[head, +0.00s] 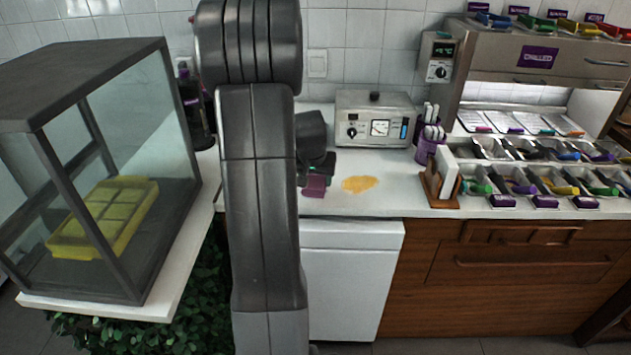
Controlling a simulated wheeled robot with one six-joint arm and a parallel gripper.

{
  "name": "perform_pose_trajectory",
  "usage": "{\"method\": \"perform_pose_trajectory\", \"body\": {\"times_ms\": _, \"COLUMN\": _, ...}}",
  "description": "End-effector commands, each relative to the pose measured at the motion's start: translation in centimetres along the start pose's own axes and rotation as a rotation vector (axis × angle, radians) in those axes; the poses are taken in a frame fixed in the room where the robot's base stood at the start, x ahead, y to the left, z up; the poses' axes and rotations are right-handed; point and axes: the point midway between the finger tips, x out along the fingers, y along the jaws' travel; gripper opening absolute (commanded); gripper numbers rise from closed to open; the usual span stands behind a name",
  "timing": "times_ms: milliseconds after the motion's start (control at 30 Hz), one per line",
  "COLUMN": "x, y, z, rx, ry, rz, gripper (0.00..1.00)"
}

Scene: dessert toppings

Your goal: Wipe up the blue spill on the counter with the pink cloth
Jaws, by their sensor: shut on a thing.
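My gripper (317,172) points down over the white counter, just right of my arm. It is shut on a pinkish-purple cloth (316,187), which hangs at or just above the counter top; I cannot tell if it touches. A yellow-orange spill (359,183) lies flat on the counter a short way right of the cloth, with a gap between them. No blue spill shows in this view. My arm hides the counter to the left of the cloth.
A metal appliance with dials (375,119) stands behind the spill. A wooden holder (442,183) and a purple utensil cup (430,150) stand to the right, before topping bins (540,182). A glass case (100,190) is at left. The counter around the spill is clear.

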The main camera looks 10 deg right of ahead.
Motion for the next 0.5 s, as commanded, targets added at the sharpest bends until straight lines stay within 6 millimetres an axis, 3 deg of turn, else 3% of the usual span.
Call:
{"method": "perform_pose_trajectory", "body": {"times_ms": 233, "x": -2.5, "y": 0.0, "z": -0.9, "rx": -0.001, "ry": 0.001, "rz": -0.001, "gripper": 0.34}}
{"method": "perform_pose_trajectory", "body": {"times_ms": 500, "x": -3.1, "y": 0.0, "z": -1.1, "rx": -0.002, "ry": 0.001, "rz": -0.001, "gripper": 0.34}}
